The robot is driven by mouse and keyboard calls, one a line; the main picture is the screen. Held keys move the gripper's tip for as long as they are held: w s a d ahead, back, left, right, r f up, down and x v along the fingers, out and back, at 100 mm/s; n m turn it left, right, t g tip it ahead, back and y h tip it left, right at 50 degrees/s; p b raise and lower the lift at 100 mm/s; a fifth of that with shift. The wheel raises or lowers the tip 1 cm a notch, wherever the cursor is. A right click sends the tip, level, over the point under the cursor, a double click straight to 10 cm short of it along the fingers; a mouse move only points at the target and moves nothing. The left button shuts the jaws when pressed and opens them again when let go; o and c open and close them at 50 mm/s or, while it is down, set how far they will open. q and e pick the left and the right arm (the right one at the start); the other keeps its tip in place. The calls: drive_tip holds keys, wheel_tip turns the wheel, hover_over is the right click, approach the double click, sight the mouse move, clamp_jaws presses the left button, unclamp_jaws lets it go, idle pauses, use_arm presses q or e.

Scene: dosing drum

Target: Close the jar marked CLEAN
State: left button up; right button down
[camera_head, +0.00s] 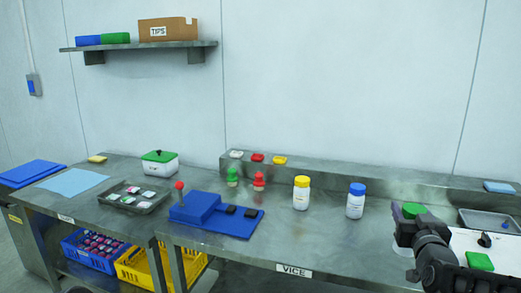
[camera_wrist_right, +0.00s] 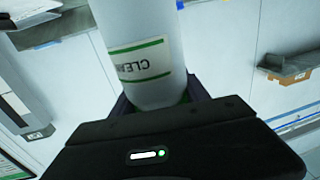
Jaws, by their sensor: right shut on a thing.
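The white jar marked CLEAN (camera_wrist_right: 137,55) fills the middle of the right wrist view, its green-banded label upside down there. My right gripper (camera_wrist_right: 158,98) is shut at the end of the jar near the lower edge of that view, where a bit of green shows between the fingers. In the head view my right gripper (camera_head: 408,214) is at the right, with a green lid (camera_head: 414,209) between its fingers. My arm hides the jar's body there. I cannot tell how the lid sits on the jar. My left gripper is not in view.
A yellow-lidded jar (camera_head: 301,193) and a blue-lidded jar (camera_head: 356,201) stand left of my right gripper. A blue fixture (camera_head: 205,209) is further left. The bench front is clear.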

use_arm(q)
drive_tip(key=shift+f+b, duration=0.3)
use_arm(e)
drive_tip(key=s+a+f+n+y, duration=0.1)
drive_tip(key=s+a+f, duration=0.1)
drive_tip(key=a+f, duration=0.7)
drive_tip(key=s+a+f+n+y, duration=0.1)
drive_tip(key=s+a+f+y, duration=0.1)
drive_tip(key=a+f, duration=0.7)
wheel_tip(320, 180, down, 3)
drive_tip(key=shift+s+a+r, duration=0.15)
drive_tip(key=shift+s+a, duration=0.2)
drive_tip(key=shift+s, duration=0.45)
drive_tip(key=shift+s, duration=0.1)
drive_tip(key=s+a+f+n+g+y, duration=0.2)
drive_tip(key=s+a+f+n+y, duration=0.1)
drive_tip(key=s+a+n+y, duration=0.1)
drive_tip(key=s+a+f+n+g+y, duration=0.1)
drive_tip(key=s+a+f+n+y, duration=0.2)
drive_tip(key=s+a+y, duration=0.3)
drive_tip(key=a+n+y, duration=0.1)
drive_tip(key=a+y, duration=0.1)
drive_tip(key=a, duration=0.3)
drive_tip(key=shift+s+a+f+g, duration=0.2)
drive_tip(key=shift+f+g, duration=0.2)
